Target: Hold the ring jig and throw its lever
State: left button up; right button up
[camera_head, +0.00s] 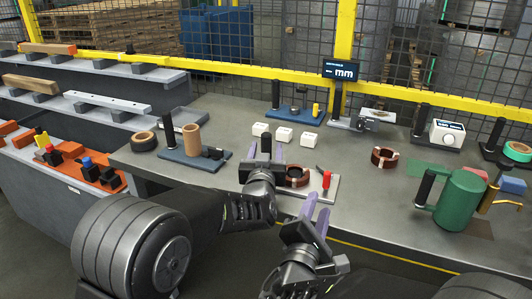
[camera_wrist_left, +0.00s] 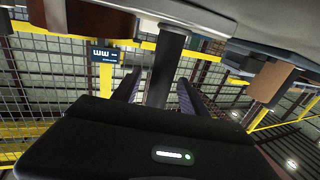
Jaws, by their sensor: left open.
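The ring jig is a pale plate (camera_head: 318,190) near the table's front edge, carrying a copper-brown ring (camera_head: 297,176), a black upright post (camera_head: 265,142) and a lever with a red grip (camera_head: 326,180). My left gripper (camera_head: 264,154) is open, with its purple fingers on either side of the post. The left wrist view shows the post (camera_wrist_left: 166,70) between the two fingers, with gaps beside it. My right gripper (camera_head: 316,208) is open and empty, in front of the plate and below the lever. The ring's left part is partly hidden by my left gripper.
A fixture with a brown cylinder (camera_head: 192,140) stands left of the jig. Another copper ring (camera_head: 385,158) and a green jug (camera_head: 460,200) are to the right. The table between jig and jug is clear.

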pick_arm(q)
grip_shut()
dwell(0.4)
jog(key=shift+f, duration=0.15)
dwell(2.0)
